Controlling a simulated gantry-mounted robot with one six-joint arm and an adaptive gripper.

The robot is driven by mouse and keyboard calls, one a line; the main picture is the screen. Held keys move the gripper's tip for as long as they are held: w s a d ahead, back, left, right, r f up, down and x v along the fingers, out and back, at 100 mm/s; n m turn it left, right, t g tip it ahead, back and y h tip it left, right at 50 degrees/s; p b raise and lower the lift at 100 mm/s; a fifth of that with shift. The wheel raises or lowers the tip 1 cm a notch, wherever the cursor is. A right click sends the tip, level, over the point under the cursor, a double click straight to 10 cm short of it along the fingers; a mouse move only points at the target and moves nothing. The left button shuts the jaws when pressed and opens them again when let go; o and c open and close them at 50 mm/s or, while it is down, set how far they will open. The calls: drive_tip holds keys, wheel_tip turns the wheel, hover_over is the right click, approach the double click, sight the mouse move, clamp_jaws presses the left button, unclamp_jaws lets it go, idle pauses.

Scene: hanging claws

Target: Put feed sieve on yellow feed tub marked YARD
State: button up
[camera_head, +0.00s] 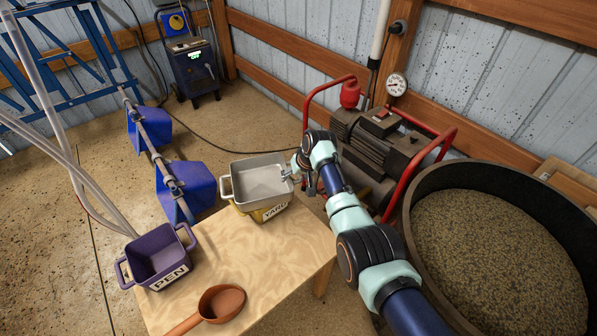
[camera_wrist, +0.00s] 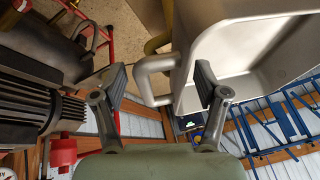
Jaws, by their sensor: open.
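The grey feed sieve (camera_head: 262,180), a rectangular pan with a loop handle at each end, sits over the mouth of the yellow feed tub marked YARD (camera_head: 243,209) in the head view. It looks about level and covers the tub's opening. My gripper (camera_head: 300,172) is at the sieve's right end. In the wrist view my gripper (camera_wrist: 160,84) is open, its fingers on either side of the sieve's handle (camera_wrist: 148,82). The sieve (camera_wrist: 236,62) fills the upper right there, and a bit of yellow tub (camera_wrist: 158,43) shows beside it. Whether a finger touches the handle is unclear.
A purple tub marked PEN (camera_head: 160,257) and a brown scoop (camera_head: 222,303) are on the wooden table (camera_head: 262,262). Blue tubs (camera_head: 188,190) hang at left. A red-framed compressor (camera_head: 375,140) stands behind my arm, and a large grain-filled bin (camera_head: 500,265) is at right.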

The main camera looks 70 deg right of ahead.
drive_tip(key=p+v, duration=0.6)
drive_tip(key=v, duration=0.5)
drive_tip(key=shift+s+r+p, duration=0.2)
drive_tip(key=shift+r+p, duration=0.1)
drive_tip(key=shift+r, duration=0.05)
drive_tip(key=shift+a, duration=0.15)
drive_tip(key=w+a+r+n+t, duration=0.2)
drive_tip(key=w+a+n, duration=0.3)
drive_tip(key=w+a, duration=1.2)
drive_tip(key=w+a+r+n+t, duration=0.1)
drive_tip(key=a+r+n+t, duration=0.1)
drive_tip(key=a, duration=0.9)
drive_tip(key=a+r+n+t, duration=0.1)
drive_tip(key=a+r, duration=0.1)
drive_tip(key=a, duration=0.9)
drive_tip(key=s+a+r+n+t+y, duration=0.1)
drive_tip(key=s+a+r+n, duration=0.1)
drive_tip(key=a, duration=0.7)
drive_tip(key=s+a+r+n+t+y, duration=0.1)
drive_tip(key=s+a+r+n+t, duration=0.1)
drive_tip(key=s+a+r, duration=0.3)
drive_tip(key=a, duration=0.4)
drive_tip(key=shift+s+r+t+y, duration=0.15)
drive_tip(key=shift+s+t+y, duration=0.15)
drive_tip(key=shift+s, duration=0.05)
